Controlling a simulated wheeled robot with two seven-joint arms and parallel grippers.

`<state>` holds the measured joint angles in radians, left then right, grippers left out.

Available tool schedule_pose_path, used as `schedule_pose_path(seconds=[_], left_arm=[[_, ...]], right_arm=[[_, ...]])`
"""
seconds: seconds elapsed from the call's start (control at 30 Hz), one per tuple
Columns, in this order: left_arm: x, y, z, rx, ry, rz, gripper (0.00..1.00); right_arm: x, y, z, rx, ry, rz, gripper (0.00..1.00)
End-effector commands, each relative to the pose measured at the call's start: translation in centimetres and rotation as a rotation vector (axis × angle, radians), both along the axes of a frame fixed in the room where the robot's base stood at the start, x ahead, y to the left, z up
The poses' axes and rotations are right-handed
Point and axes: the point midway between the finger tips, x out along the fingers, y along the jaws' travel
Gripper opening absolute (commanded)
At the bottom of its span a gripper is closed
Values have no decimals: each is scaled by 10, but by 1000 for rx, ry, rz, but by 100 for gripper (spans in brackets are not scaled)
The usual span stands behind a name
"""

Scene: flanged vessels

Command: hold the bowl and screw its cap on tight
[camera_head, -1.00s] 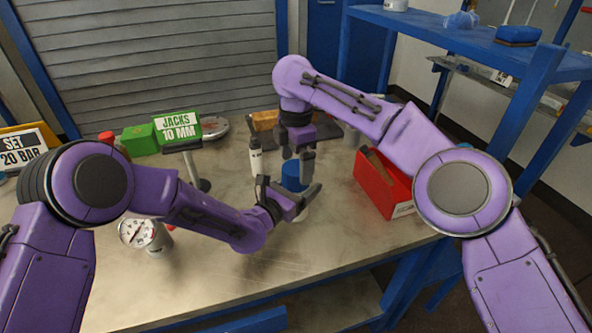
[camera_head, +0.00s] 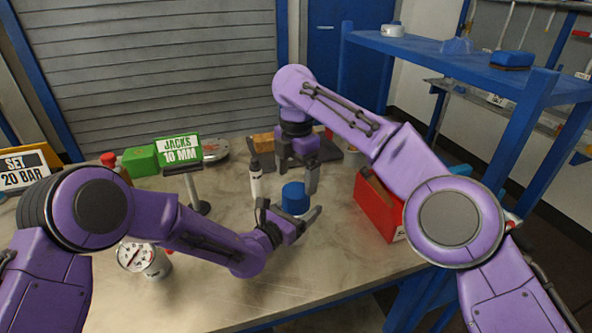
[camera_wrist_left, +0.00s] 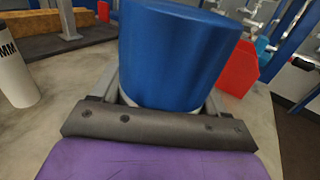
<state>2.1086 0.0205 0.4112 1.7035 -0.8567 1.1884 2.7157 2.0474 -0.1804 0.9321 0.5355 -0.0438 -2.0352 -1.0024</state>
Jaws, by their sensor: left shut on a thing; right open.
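The blue cap (camera_head: 295,194) sits on top of the bowl, which is almost wholly hidden. In the left wrist view the blue cap (camera_wrist_left: 172,55) fills the middle, with a pale strip of the bowl (camera_wrist_left: 218,104) just under it. My left gripper (camera_head: 290,216) is shut around the bowl below the cap, low over the bench. My right gripper (camera_head: 296,178) points down above and behind the cap, its fingers spread open and apart from it. I cannot tell how tightly the cap sits.
A white bottle (camera_head: 256,181) stands just left of the cap. A red bin (camera_head: 377,207) stands to the right. A gauge (camera_head: 146,260) and a stand (camera_head: 192,185) with the green "JACKS 10 MM" box (camera_head: 180,149) behind are at left. The bench front (camera_head: 300,275) is clear.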

Motion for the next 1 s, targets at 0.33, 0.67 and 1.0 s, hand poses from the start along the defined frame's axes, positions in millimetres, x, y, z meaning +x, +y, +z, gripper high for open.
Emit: schedule_pose_path(seconds=[0.33,0.67,1.0], left_arm=[[0,0,0,-1,-1,0,0],[0,0,0,-1,-1,0,0],[0,0,0,-1,-1,0,0]], right_arm=[[-1,0,-57,1,2,0,94],[0,0,-69,1,-1,0,94],[0,0,-69,1,-1,-1,37]])
